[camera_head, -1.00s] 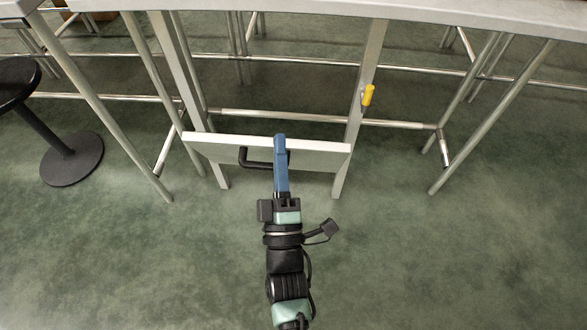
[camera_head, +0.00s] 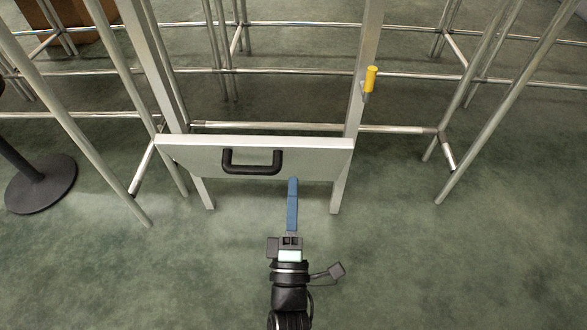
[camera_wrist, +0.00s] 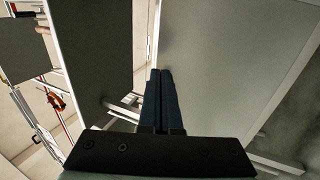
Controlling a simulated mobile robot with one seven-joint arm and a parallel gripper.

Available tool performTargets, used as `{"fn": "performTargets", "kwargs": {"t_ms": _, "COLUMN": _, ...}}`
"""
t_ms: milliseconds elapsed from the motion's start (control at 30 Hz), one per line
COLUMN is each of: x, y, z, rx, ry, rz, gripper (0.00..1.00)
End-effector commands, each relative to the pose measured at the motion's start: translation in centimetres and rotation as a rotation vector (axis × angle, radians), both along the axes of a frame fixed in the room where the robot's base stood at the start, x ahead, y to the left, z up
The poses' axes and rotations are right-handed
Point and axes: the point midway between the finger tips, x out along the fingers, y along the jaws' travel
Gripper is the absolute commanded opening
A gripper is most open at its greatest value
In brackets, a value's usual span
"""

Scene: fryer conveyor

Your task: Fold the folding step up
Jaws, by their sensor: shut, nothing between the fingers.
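The folding step (camera_head: 200,157) is a pale panel between two metal legs, low under the counter. Its front face shows with a black loop handle (camera_head: 252,168); its exact tilt is hard to tell. My gripper (camera_head: 292,180) has blue fingers closed together and empty. In the head view its tips overlap the panel's lower edge, right of the handle and apart from it; contact with the panel cannot be told. In the wrist view the shut fingers (camera_wrist: 160,75) point at a large pale surface, and the handle is not seen.
A yellow-topped peg (camera_head: 370,78) sits on the right leg (camera_head: 356,115) above the step. Metal frame legs and crossbars (camera_head: 280,127) stand behind and at both sides. A round black stool base (camera_head: 40,183) is at the left. The green floor (camera_head: 430,270) in front is clear.

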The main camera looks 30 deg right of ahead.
Motion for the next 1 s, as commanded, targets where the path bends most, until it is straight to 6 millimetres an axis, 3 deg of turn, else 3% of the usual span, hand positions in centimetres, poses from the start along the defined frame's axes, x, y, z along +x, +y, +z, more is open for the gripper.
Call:
{"fn": "performTargets", "kwargs": {"t_ms": 100, "x": 1.8, "y": -1.2, "z": 0.6, "rx": -0.003, "ry": -0.005, "rz": 0.000, "gripper": 0.00}}
{"fn": "performTargets", "kwargs": {"t_ms": 300, "x": 3.7, "y": -2.5, "z": 1.6, "rx": -0.002, "ry": -0.002, "rz": 0.001, "gripper": 0.00}}
{"fn": "performTargets", "kwargs": {"t_ms": 800, "x": 4.3, "y": -2.8, "z": 2.2, "rx": 0.002, "ry": 0.001, "rz": 0.001, "gripper": 0.00}}
{"fn": "performTargets", "kwargs": {"t_ms": 1000, "x": 5.0, "y": -3.2, "z": 3.2, "rx": 0.018, "ry": 0.027, "rz": 0.003, "gripper": 0.00}}
